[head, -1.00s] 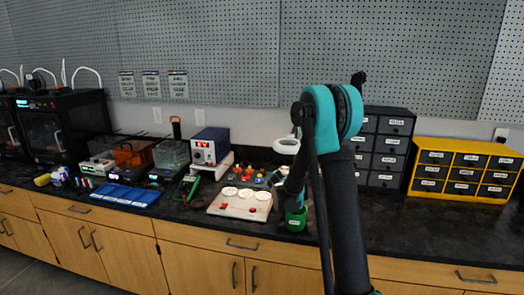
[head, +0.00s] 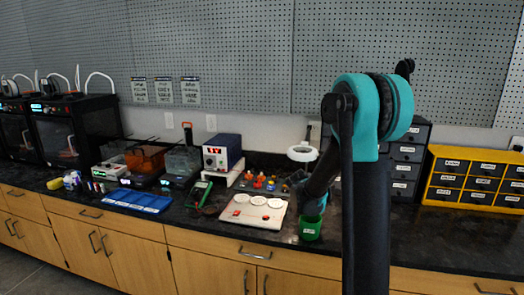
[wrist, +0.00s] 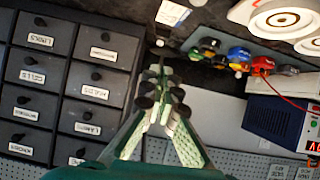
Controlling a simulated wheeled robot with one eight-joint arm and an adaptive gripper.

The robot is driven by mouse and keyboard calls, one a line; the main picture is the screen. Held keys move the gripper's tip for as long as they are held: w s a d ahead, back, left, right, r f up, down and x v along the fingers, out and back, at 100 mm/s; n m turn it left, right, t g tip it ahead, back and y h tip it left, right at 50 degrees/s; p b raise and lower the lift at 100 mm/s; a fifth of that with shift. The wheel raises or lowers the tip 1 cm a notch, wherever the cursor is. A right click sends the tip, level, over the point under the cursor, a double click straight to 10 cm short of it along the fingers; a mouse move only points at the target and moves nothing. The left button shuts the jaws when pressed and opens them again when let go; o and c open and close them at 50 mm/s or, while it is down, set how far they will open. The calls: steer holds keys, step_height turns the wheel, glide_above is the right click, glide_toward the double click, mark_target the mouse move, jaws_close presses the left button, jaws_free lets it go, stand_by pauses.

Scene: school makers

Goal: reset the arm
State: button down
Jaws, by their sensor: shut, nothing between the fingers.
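My arm (head: 368,190) stands up large in the right half of the head view, with a teal joint at its top. Its forearm slopes down behind to the counter near the green cup (head: 311,229). My gripper shows in the wrist view (wrist: 160,80), with its two fingers drawn together and nothing between them. In the head view the fingertips are too small and covered to make out, and I cannot tell whether they touch the cup.
The black counter (head: 270,235) holds a white board with round discs (head: 250,212), a power supply (head: 221,152), a ring lamp (head: 302,153) and a blue tray (head: 137,201). Dark drawers (head: 405,160) and a yellow drawer cabinet (head: 475,178) stand at the right.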

steer(key=s, duration=0.4)
steer(key=s+d+g, duration=0.1)
steer(key=s, duration=0.3)
steer(key=s+d+n+g+y, duration=0.1)
steer(key=s, duration=0.3)
steer(key=shift+s+d+r, duration=0.15)
steer(key=shift+s+r, duration=0.05)
steer(key=shift+s, duration=0.1)
steer(key=s+f+g+y, duration=0.1)
steer(key=s+f, duration=0.2)
steer(key=s, duration=0.6)
steer(key=s+a+f+n+g, duration=0.1)
steer(key=s+f+g, duration=0.1)
steer(key=s, duration=0.7)
steer(key=s+f+g+y, duration=0.1)
steer(key=s+f, duration=0.3)
steer(key=s, duration=0.5)
steer(key=shift+a+f+n+g+y, duration=0.3)
steer(key=shift+a+f+n+g, duration=0.1)
steer(key=shift+g, duration=0.2)
steer(key=shift+s, duration=0.1)
